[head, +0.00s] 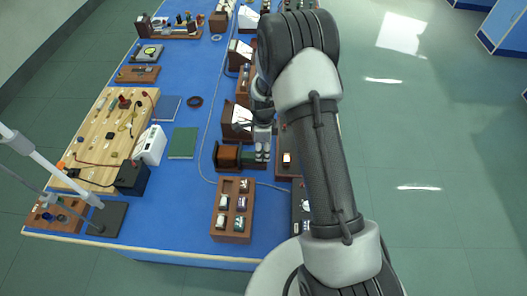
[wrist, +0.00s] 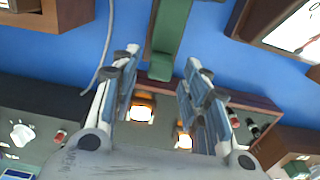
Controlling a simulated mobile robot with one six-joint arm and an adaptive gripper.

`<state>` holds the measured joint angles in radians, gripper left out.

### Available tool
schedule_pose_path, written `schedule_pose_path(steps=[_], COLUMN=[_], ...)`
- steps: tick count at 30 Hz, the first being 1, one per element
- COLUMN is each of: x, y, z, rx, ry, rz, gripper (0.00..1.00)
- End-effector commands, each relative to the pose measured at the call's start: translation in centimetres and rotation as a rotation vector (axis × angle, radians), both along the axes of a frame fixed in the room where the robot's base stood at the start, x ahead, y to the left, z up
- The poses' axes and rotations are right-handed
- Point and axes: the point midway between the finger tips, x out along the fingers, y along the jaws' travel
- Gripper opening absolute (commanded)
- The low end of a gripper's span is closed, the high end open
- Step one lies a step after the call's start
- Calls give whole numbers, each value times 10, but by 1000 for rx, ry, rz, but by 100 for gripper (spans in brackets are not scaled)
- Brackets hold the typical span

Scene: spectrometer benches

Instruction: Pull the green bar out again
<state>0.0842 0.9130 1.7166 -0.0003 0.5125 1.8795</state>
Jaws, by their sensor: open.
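The green bar (wrist: 169,36) shows in the wrist view at the top middle. Its near end lies over the dark edge of a wooden tray, and its far end runs out of the picture. My gripper (wrist: 161,60) is open, with one finger on each side of the bar's near end in the picture. The fingers look empty, and I cannot tell whether they touch the bar. In the head view my gripper (head: 262,140) is over the right side of the blue bench, and I cannot make out the bar there.
A wooden tray with two glowing lamps (wrist: 142,107) lies below the fingers in the wrist view. Wooden boxes flank the bar. In the head view, a wooden rack (head: 232,226) of jars and a green book (head: 183,143) lie nearby. Bare blue bench (head: 175,215) shows left of the rack.

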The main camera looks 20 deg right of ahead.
Motion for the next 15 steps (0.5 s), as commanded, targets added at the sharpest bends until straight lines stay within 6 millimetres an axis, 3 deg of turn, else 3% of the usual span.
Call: schedule_pose_path(steps=[9, 15], x=[1, 0], y=[0, 0], z=[69, 92], rx=[-1, 0], ry=[-4, -1], rz=[0, 0], gripper=[42, 42])
